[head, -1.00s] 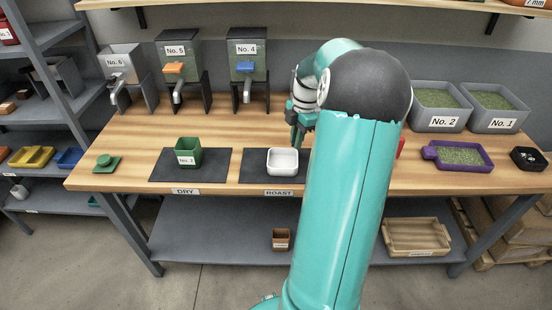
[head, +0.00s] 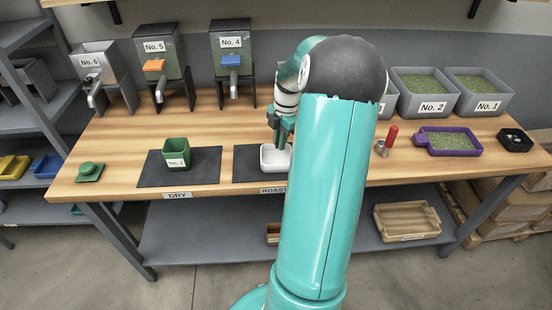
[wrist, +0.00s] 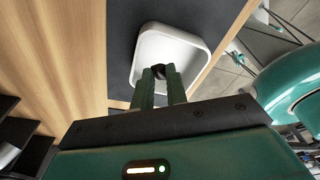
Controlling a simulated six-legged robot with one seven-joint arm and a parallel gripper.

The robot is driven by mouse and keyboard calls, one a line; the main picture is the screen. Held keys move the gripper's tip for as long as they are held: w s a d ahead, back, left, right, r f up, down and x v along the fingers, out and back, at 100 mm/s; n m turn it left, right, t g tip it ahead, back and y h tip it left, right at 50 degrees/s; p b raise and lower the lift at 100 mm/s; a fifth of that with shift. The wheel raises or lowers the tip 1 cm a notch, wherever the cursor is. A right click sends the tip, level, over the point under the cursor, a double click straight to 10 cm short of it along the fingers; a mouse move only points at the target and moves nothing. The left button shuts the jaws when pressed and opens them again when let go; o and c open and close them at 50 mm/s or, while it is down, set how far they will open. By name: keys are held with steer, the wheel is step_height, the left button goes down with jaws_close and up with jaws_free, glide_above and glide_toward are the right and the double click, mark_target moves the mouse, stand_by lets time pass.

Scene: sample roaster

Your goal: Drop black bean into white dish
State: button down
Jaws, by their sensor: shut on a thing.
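The white dish (head: 274,158) sits on the dark mat labelled ROAST, partly hidden by my arm in the head view. It also shows in the wrist view (wrist: 186,43), with its open inside facing the camera. My gripper (wrist: 164,76) is shut on a small black bean (wrist: 159,71) between its fingertips. The fingertips and bean overlap the dish in the wrist view. In the head view my gripper (head: 281,142) is at the dish, pointing down; the bean is hidden there.
A red-topped item (head: 391,137), a purple tray (head: 421,140) and a black box (head: 514,141) are on the right. Hoppers (head: 165,72) line the back.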

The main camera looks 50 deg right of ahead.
steer(key=shift+w+f, duration=0.1)
steer(key=shift+f, duration=0.3)
steer(key=c, duration=1.3)
jaws_free()
steer(key=shift+w, duration=0.1)
steer(key=shift+r, duration=0.1)
steer(key=r, duration=0.4)
steer(key=d+r, duration=0.1)
steer(key=r, duration=0.8)
steer(key=shift+s+d+r, duration=0.25)
steer(key=shift+s+d, duration=0.1)
steer(key=shift+d, duration=0.05)
